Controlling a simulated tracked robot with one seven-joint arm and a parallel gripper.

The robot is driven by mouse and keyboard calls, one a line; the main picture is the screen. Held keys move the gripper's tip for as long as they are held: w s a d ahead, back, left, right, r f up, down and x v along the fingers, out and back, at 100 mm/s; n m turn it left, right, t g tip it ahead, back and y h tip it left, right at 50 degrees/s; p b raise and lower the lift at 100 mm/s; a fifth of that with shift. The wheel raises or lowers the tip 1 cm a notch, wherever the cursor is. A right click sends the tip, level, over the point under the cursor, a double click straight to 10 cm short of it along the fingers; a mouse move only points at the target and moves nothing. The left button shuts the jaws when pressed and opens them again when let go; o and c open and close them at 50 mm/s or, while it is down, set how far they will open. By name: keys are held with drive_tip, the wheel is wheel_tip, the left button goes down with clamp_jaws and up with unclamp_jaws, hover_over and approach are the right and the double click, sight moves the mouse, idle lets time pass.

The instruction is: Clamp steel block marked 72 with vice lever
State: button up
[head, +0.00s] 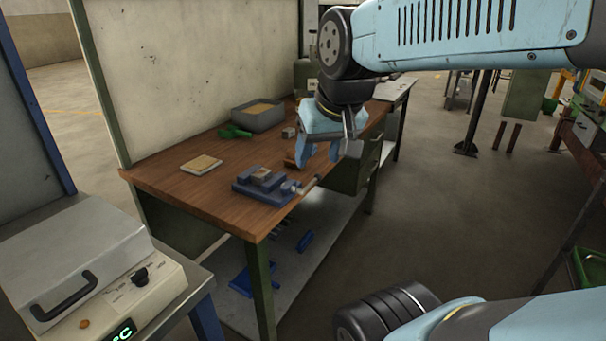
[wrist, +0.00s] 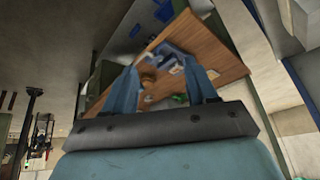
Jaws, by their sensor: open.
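A blue vice (head: 265,184) sits on the wooden workbench (head: 180,175) near its front edge. A small steel block (head: 261,174) lies between the vice jaws; no number on it is readable. The vice lever (head: 306,186) points to the right toward the bench edge. My gripper (head: 318,163) is open and empty, in the air above and to the right of the vice, apart from the lever. In the wrist view my two blue fingers (wrist: 166,92) are spread, with the vice (wrist: 168,58) seen between them, small and blurred.
On the bench are a pale square pad (head: 201,164), a green object (head: 234,132), a grey bin (head: 258,116) and a small grey block (head: 289,132). A furnace-like box with a black handle (head: 65,295) stands at the lower left.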

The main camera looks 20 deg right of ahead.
drive_tip(key=w+d+m, duration=0.1)
drive_tip(key=w, duration=0.1)
drive_tip(key=w+m, duration=0.1)
drive_tip(key=w, duration=0.2)
drive_tip(key=w+d+g, duration=0.1)
drive_tip(key=w, duration=0.1)
drive_tip(key=shift+w+d+r+m, duration=0.1)
drive_tip(key=shift+w+d+m, duration=0.2)
drive_tip(key=shift+w+m, duration=0.1)
drive_tip(key=c, duration=0.8)
drive_tip(key=w+d, duration=0.1)
drive_tip(key=w, duration=0.1)
drive_tip(key=w+d+f+m, duration=0.1)
drive_tip(key=w, duration=0.1)
drive_tip(key=w+d+m+g, duration=0.1)
drive_tip(key=w, duration=0.1)
drive_tip(key=shift+w+f+y, duration=0.1)
drive_tip(key=shift+f+y, duration=0.15)
drive_tip(key=shift+y, duration=0.05)
clamp_jaws()
drive_tip(key=w+d+f+m, duration=0.2)
drive_tip(key=w+d+f, duration=0.2)
drive_tip(key=w, duration=0.2)
drive_tip(key=w+d+f+m+g, duration=0.1)
drive_tip(key=w+d+f+m, duration=0.2)
drive_tip(key=w+d, duration=0.2)
drive_tip(key=shift+w+f+g+y, duration=0.3)
drive_tip(key=shift+w+f, duration=0.1)
drive_tip(key=shift+w, duration=0.05)
drive_tip(key=shift+d, duration=0.1)
